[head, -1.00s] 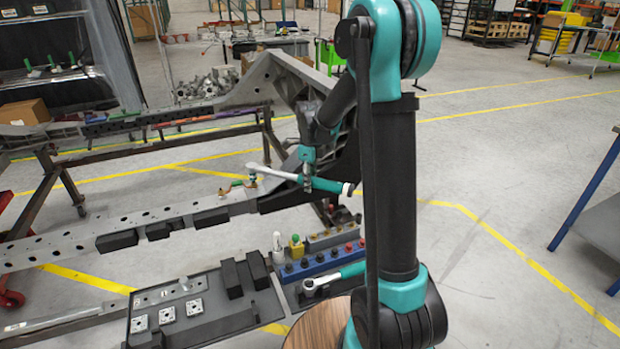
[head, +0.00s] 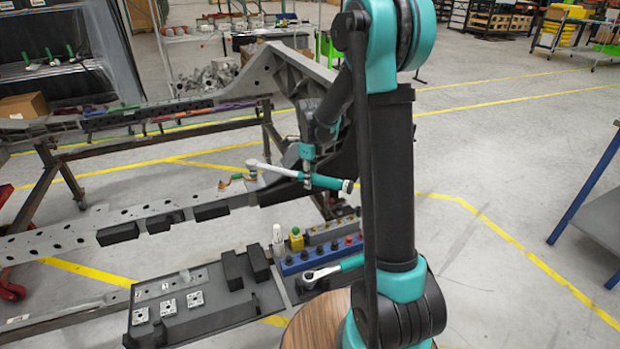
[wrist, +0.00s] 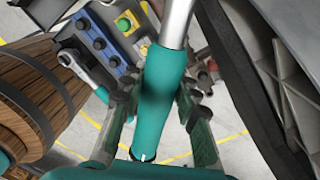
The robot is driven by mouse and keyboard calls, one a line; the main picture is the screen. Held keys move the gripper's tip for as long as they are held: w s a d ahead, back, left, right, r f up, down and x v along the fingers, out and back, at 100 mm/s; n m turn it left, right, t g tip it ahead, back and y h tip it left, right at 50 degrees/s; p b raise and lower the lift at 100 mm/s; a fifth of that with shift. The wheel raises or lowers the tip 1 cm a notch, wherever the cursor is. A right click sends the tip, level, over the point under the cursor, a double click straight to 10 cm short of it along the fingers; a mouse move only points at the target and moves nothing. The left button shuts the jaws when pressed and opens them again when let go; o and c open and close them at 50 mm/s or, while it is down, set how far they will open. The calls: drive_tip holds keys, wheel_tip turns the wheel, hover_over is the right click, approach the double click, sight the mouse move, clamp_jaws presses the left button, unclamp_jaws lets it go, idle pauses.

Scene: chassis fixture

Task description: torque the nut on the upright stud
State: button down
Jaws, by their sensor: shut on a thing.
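My gripper (head: 308,178) is shut on the teal handle of a torque wrench (head: 330,183). In the wrist view the wrench handle (wrist: 163,95) lies between the two fingers (wrist: 158,110), and its silver shaft runs up out of the picture. In the head view the wrench's head end reaches left to the upright stud (head: 252,168) on the grey chassis rail (head: 160,215). The nut is hidden or too small to make out. I cannot tell whether the wrench's socket is seated on it.
A second teal-handled wrench (head: 325,271) lies beside a blue socket rack (head: 318,257). It also shows in the wrist view (wrist: 90,75). A dark tray (head: 215,320) with small plates and black blocks stands in front. A wooden barrel-like stand (wrist: 40,95) is close at left.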

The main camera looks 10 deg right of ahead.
drive_tip(key=shift+f, duration=0.3)
drive_tip(key=shift+s+a, duration=0.2)
drive_tip(key=shift+s, duration=0.1)
idle(0.3)
drive_tip(key=shift+s+a+m, duration=0.2)
drive_tip(key=shift+s+m, duration=0.1)
drive_tip(key=shift+s+a, duration=0.2)
drive_tip(key=shift+s, duration=0.1)
idle(0.4)
drive_tip(key=shift+s+a+m, duration=0.35)
drive_tip(key=shift+s+m, duration=0.1)
drive_tip(key=shift+m, duration=0.05)
drive_tip(key=shift+s, duration=0.1)
idle(0.3)
drive_tip(key=shift+r, duration=1)
idle(0.6)
drive_tip(key=shift+r, duration=2.45)
